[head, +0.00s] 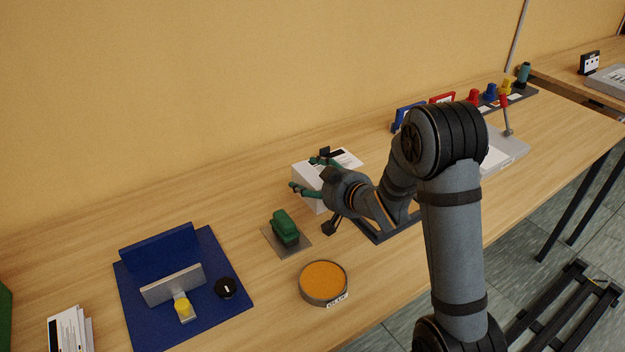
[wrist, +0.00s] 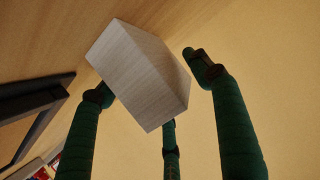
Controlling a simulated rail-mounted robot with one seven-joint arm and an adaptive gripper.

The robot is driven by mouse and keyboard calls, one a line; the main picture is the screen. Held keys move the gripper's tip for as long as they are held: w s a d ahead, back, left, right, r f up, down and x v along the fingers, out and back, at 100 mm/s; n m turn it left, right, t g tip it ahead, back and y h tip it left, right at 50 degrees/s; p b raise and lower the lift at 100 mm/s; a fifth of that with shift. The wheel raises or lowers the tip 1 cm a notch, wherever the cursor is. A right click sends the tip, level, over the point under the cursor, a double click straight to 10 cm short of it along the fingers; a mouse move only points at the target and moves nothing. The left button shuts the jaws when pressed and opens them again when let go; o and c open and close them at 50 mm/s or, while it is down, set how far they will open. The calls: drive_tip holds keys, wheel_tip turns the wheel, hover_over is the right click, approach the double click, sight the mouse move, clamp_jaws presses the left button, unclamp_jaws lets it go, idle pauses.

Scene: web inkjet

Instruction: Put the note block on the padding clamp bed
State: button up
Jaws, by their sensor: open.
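The note block (head: 303,171) is a pale, box-shaped block near the middle of the bench in the head view, partly hidden behind my gripper (head: 306,175). The wrist view shows the block (wrist: 140,75) close up, between my open green fingers (wrist: 154,80). The left finger overlaps its edge, and a gap shows on the right; I cannot tell whether any finger touches it. The padding clamp bed (head: 222,307) is a blue base at the lower left with an upright blue back, a grey clamp bar, a yellow piece and a black knob. No block lies on it.
A green-handled object (head: 285,228) on a grey plate and a round orange-topped tin (head: 324,281) stand between the bed and my gripper. A dark frame (head: 378,236) lies below my arm.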

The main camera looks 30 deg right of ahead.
drive_tip(key=shift+r, duration=0.1)
drive_tip(key=shift+r+p, duration=0.25)
drive_tip(key=shift+p, duration=0.2)
drive_tip(key=b+v, duration=0.1)
drive_tip(key=v, duration=1)
drive_tip(key=shift+f, duration=0.2)
drive_tip(key=shift+o, duration=0.6)
drive_tip(key=shift+s+r+b, duration=0.2)
drive_tip(key=shift+s+b, duration=0.1)
drive_tip(key=shift+s, duration=0.2)
